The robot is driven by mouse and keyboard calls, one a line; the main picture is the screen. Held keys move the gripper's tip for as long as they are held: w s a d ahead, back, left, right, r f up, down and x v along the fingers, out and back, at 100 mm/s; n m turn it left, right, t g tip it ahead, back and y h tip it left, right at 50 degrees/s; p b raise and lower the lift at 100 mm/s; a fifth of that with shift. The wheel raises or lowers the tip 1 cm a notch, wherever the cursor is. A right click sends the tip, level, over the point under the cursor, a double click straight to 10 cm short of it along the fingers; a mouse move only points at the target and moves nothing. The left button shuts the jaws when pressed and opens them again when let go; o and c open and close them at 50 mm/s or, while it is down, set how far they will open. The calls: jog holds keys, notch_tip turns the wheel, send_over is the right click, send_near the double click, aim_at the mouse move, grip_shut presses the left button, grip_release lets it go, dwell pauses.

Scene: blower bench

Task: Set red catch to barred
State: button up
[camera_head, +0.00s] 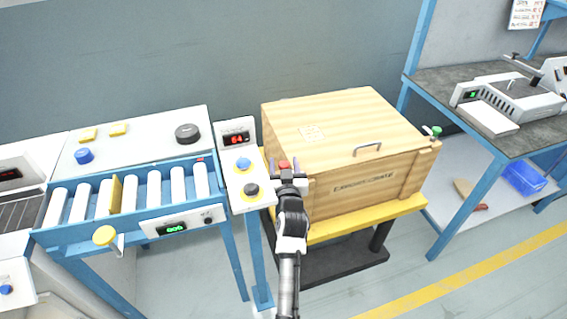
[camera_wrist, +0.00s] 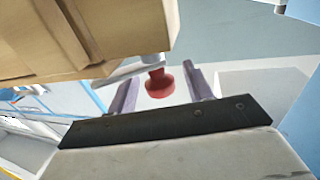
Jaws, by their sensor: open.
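The red catch (camera_head: 285,164) is a red knob at the left front corner of the wooden crate (camera_head: 345,150). In the wrist view the red catch (camera_wrist: 160,84) hangs by a grey metal lever (camera_wrist: 125,72) beside the crate's wooden side (camera_wrist: 95,35). My gripper (camera_head: 285,172) is open at that corner. In the wrist view my gripper's (camera_wrist: 161,84) two fingers stand apart on either side of the red knob, with no clear contact. Whether the knob is fully between the fingertips in depth, I cannot tell. The catch's barred mark is not visible.
A roller conveyor (camera_head: 130,195) is further left, a workbench (camera_head: 490,100) right.

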jog(key=c, duration=1)
jog(key=shift+f+y+b, duration=0.15)
jog(key=shift+y+b, duration=0.15)
jog(key=shift+b, duration=0.75)
jog(key=shift+f+n+y+b, duration=0.1)
jog(key=shift+n+y+b, duration=0.25)
jog(key=shift+b, duration=0.25)
jog(key=n+y+b, duration=0.1)
jog(key=y+b, duration=0.1)
jog(key=b, duration=0.2)
jog(key=shift+d+n+g, duration=0.1)
jog(key=shift+n+g, duration=0.15)
jog(key=shift+g, duration=0.05)
jog(key=n+g+y+b, duration=0.1)
jog(key=y+b, duration=0.1)
jog(key=n+y+b, duration=0.1)
jog(key=y+b, duration=0.1)
jog(key=b, duration=0.1)
jog(key=shift+r+n+g, duration=0.2)
jog(key=shift+n+g, duration=0.2)
jog(key=shift+r+n+g+y+b, duration=0.15)
jog(key=shift+n+g+y+b, duration=0.15)
jog(key=shift+n+y+b, duration=0.2)
